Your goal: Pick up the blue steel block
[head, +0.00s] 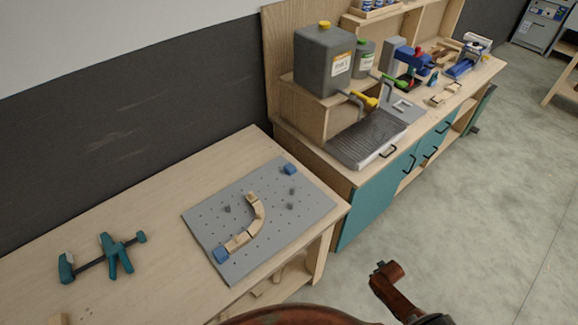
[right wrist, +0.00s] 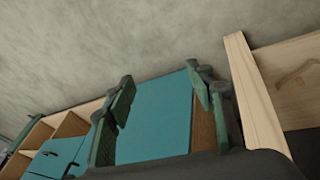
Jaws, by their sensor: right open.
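Two small blue blocks are on a grey perforated plate (head: 268,236) on the near workbench. One blue block (head: 290,169) sits at the plate's far right corner. The other blue block (head: 221,254) sits at the near left, against the end of a curved wooden strip (head: 258,215). I cannot tell which is the steel one. My right gripper (right wrist: 163,98) is open and empty in the right wrist view, with a teal cabinet panel showing between its fingers. No blue block shows in that view. My left gripper is not in view.
A teal clamp (head: 115,256) lies on the bench left of the plate. Small grey pegs stand on the plate. A cabinet (head: 365,205) with a grey canister (head: 323,62), a drip tray (head: 365,140) and tools adjoins at the right. Open floor (head: 480,200) lies right of it.

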